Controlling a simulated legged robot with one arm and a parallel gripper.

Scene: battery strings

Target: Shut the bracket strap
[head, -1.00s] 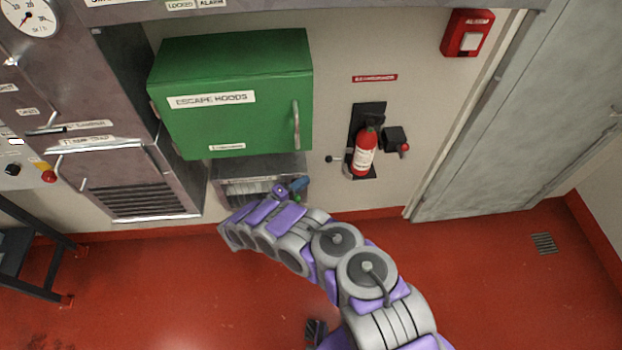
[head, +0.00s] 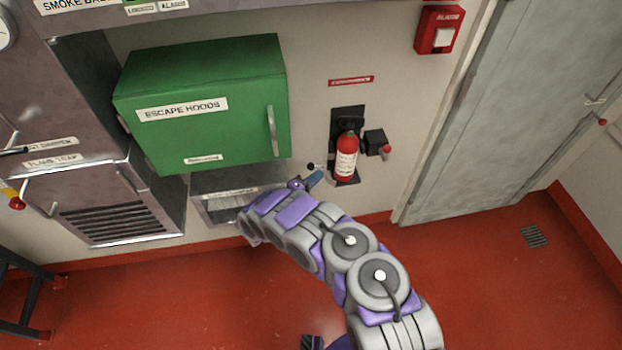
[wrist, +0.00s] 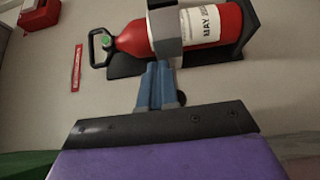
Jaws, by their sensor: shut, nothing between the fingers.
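A red fire extinguisher (head: 346,158) stands upright in a black wall bracket (head: 349,118). It also shows close up in the wrist view (wrist: 205,27), lying sideways there. A grey strap (wrist: 165,30) crosses the extinguisher's body in the wrist view. In the head view a thin arm with a black knob (head: 310,166) sticks out left of the extinguisher. My gripper (head: 315,178), with blue fingers, is just below that knob. In the wrist view its shut, empty fingers (wrist: 157,85) point at the strap; whether they touch it I cannot tell.
A black box with a red-tipped lever (head: 376,142) is on the wall to the right, then a grey door (head: 470,130). The red floor is open.

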